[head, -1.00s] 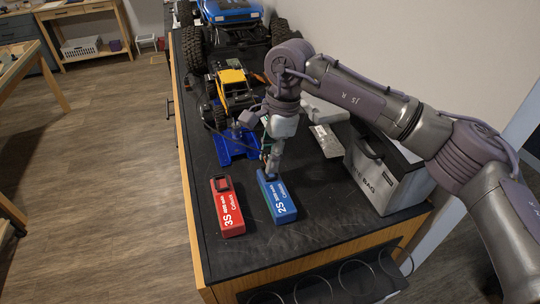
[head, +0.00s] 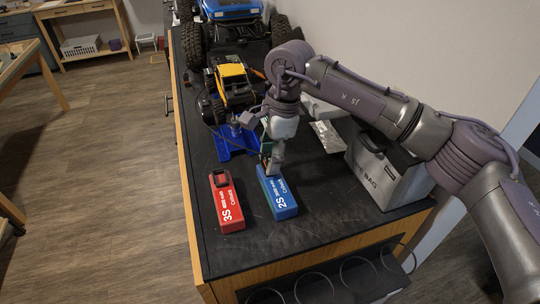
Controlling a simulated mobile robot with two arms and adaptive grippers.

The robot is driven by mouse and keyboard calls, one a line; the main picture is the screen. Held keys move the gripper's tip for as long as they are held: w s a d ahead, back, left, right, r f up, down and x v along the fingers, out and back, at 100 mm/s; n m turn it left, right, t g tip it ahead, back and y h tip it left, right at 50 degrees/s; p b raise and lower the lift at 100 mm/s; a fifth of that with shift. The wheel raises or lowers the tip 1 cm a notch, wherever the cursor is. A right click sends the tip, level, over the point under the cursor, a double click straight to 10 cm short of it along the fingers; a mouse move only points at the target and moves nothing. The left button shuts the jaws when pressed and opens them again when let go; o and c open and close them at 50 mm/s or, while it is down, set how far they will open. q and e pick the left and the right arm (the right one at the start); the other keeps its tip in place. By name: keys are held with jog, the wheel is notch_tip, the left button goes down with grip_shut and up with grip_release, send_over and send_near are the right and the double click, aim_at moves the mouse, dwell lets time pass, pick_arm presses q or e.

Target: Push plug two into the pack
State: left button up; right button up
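The blue 2S battery pack (head: 278,194) lies on the black bench top near its front. My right gripper (head: 271,169) points down at the far end of this blue pack, touching it or just above it. The fingers are small and partly hidden, so I cannot tell whether they are open or shut, and no plug can be made out between them. The red 3S pack (head: 227,205) lies to the left of the blue one, apart from it. My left gripper is not in view.
A grey bag (head: 385,170) stands on the bench to the right, under my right arm. A silvery packet (head: 327,136) lies behind it. A larger blue crawler (head: 232,9) stands at the back. The bench front is clear.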

jog(key=shift+o, duration=0.2)
notch_tip(320, 180, up, 12)
jog(key=d, duration=0.2)
jog(key=shift+w+f, duration=0.15)
jog(key=shift+w, duration=0.3)
